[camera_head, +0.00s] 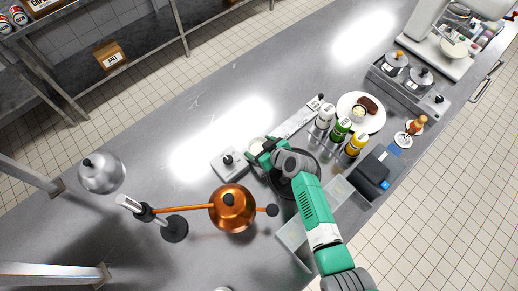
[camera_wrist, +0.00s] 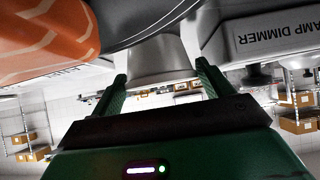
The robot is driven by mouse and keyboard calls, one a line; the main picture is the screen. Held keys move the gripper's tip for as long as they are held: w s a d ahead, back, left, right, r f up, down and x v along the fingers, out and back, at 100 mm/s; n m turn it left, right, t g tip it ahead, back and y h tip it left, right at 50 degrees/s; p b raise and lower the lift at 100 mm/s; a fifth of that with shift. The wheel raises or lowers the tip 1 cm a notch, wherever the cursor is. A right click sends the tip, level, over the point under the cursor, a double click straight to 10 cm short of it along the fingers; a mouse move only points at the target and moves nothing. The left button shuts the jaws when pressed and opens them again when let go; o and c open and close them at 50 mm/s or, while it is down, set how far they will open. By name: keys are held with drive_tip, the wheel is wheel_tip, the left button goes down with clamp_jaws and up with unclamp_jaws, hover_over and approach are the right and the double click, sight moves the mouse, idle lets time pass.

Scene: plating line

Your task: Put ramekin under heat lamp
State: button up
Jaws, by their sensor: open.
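The ramekin (camera_wrist: 158,62) is a pale, plain cup, seen between my fingers in the wrist view. In the head view only a cream part of it (camera_head: 257,145) shows beside my gripper (camera_head: 265,155). My gripper is open, with one finger on each side of the ramekin in the wrist view (camera_wrist: 161,80); whether they touch it I cannot tell. The copper heat lamp (camera_head: 232,205) hangs from a horizontal arm on a black-based stand (camera_head: 174,229), left of and nearer than my gripper. The counter directly beneath its shade is hidden.
A lamp dimmer box (camera_head: 230,163) sits close left of my gripper. A dark pan (camera_head: 314,163) lies under my wrist. An orange striped piece (camera_wrist: 45,40) is close in the wrist view. Bottles (camera_head: 341,130) and a plate (camera_head: 374,125) stand right. Counter left of the dimmer is clear.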

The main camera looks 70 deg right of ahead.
sight(256, 149)
drive_tip(key=x, duration=0.2)
drive_tip(key=shift+w+d+f, duration=0.1)
drive_tip(key=shift+w+f, duration=0.1)
drive_tip(key=shift+w, duration=0.05)
drive_tip(key=c, duration=0.9)
drive_tip(key=shift+r, duration=0.15)
wheel_tip(256, 149, up, 10)
drive_tip(key=p, duration=0.1)
idle(0.6)
